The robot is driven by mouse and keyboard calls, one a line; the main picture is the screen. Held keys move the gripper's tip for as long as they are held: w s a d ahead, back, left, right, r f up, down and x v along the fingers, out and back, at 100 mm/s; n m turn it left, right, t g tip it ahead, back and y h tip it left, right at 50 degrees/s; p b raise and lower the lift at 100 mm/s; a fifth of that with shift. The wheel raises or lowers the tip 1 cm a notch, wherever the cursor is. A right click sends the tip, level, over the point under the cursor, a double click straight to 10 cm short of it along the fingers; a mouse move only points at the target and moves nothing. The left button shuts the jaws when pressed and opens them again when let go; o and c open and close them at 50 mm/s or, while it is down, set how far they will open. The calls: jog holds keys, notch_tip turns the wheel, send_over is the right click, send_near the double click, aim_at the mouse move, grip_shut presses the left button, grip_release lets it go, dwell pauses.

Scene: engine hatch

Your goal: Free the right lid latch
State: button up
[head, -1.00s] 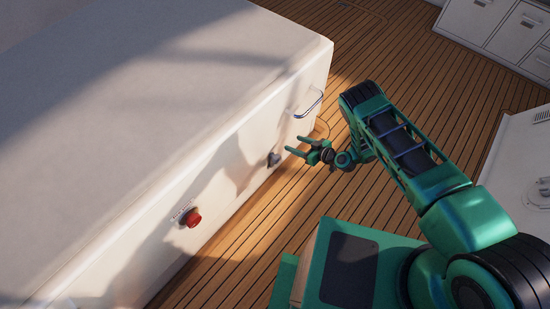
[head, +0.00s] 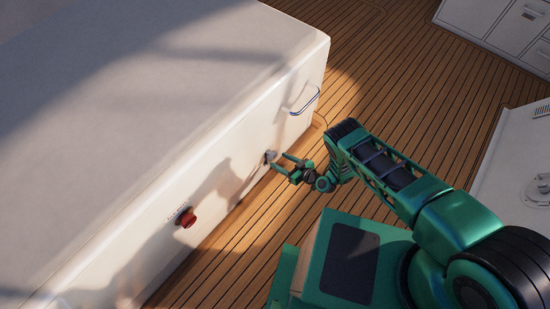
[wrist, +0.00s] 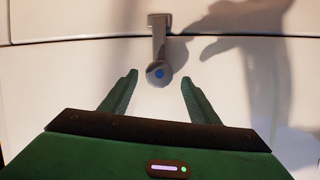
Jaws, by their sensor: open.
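The right lid latch (head: 270,156) is a small grey metal piece on the front face of the white engine box (head: 235,150). In the wrist view the latch (wrist: 158,48) hangs down across the lid seam, with a round end bearing a blue dot. My gripper (head: 281,161) is open in front of the latch. In the wrist view its fingertips (wrist: 158,73) stand to either side of the latch's round end, with gaps on both sides. Whether the tips reach the latch's depth is hard to tell.
A red knob (head: 187,218) sits on the same face to the left. A metal handle (head: 305,101) is to the right of the latch. The teak deck (head: 400,120) is clear beside the box. White cabinets (head: 500,35) stand at the far right.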

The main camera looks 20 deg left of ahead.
aim_at(275, 158)
jog(key=shift+x, duration=2.8)
